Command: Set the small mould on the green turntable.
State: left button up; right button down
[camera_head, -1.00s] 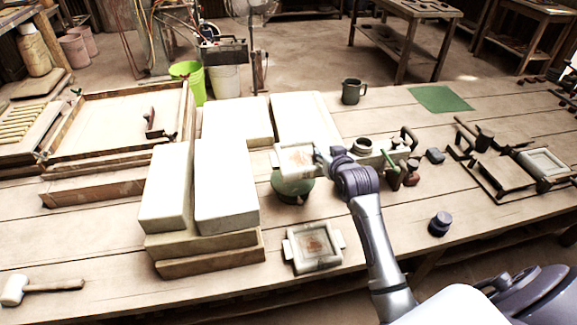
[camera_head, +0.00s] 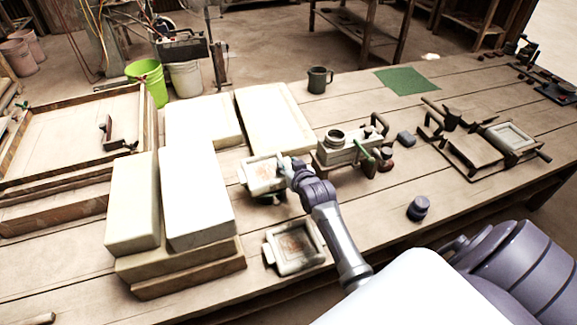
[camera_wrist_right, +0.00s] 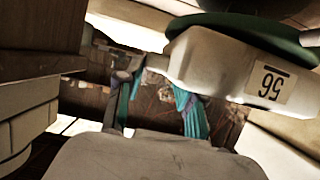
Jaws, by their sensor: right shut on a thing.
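The small mould (camera_head: 262,174), a pale square frame with a rusty-brown inside, is held by its right side in my right gripper (camera_head: 286,168). The gripper is shut on it. The green turntable (camera_head: 268,197) is directly under the mould and mostly hidden by it. In the right wrist view a pale body labelled 56 (camera_wrist_right: 268,82) is beside the green disc (camera_wrist_right: 240,27); I cannot tell if mould and turntable touch. A similar larger-looking mould (camera_head: 293,247) lies on the table in front. My left gripper is not in view.
White blocks (camera_head: 195,190) stand stacked on boards left of the turntable. A pale block-shaped tool with handles (camera_head: 345,150) stands close to the right. A dark blue pot (camera_head: 418,208) is farther right. The table front (camera_head: 370,225) between is clear.

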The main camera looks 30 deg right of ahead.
jog(key=c, duration=0.7)
grip_release()
jog(key=shift+f, duration=0.15)
jog(key=v, duration=1.2)
jog(key=shift+s, duration=0.1)
jog(key=shift+a, duration=0.1)
